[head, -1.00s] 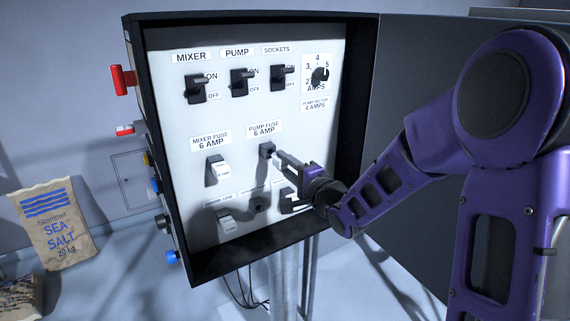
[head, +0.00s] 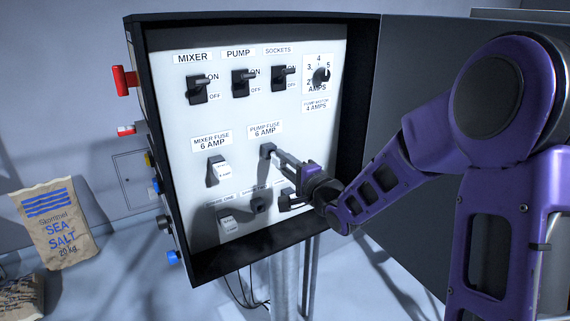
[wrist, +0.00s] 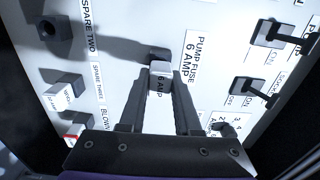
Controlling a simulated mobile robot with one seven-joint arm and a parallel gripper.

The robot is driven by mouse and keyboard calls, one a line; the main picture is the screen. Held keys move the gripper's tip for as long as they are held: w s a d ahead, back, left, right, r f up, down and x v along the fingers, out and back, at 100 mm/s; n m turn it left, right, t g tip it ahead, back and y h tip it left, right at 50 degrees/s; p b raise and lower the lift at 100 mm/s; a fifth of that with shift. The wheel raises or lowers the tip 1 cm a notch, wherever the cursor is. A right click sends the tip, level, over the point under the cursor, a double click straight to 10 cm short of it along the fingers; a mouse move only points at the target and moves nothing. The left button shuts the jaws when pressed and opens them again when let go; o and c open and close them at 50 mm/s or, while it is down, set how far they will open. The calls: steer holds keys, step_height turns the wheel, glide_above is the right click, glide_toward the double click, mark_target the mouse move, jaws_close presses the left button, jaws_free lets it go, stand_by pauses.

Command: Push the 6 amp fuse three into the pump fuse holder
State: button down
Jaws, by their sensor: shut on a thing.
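My gripper (head: 279,158) is shut on a pale grey fuse marked 6 AMP, which shows between the fingertips in the wrist view (wrist: 160,77). The pump fuse holder (head: 266,150) is a dark socket under the label PUMP FUSE 6 AMP. It shows just beyond the fuse in the wrist view (wrist: 157,54). The fuse is lined up with the holder and close against it. I cannot tell how deep it sits. In the head view my fingers mostly hide the fuse.
The mixer fuse (head: 219,169) sits left of the pump holder. Below are a fuse in spare one (head: 227,222), the empty spare two holder (head: 257,205) and a holder partly behind my gripper. Switches (head: 240,82) line the top. The dark box rim (head: 362,90) stands out at right.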

mark_target(285, 163)
steer(key=shift+x, duration=1.25)
steer(key=shift+c, duration=0.2)
jaws_free()
stand_by(0.5)
steer(key=shift+v, duration=3.05)
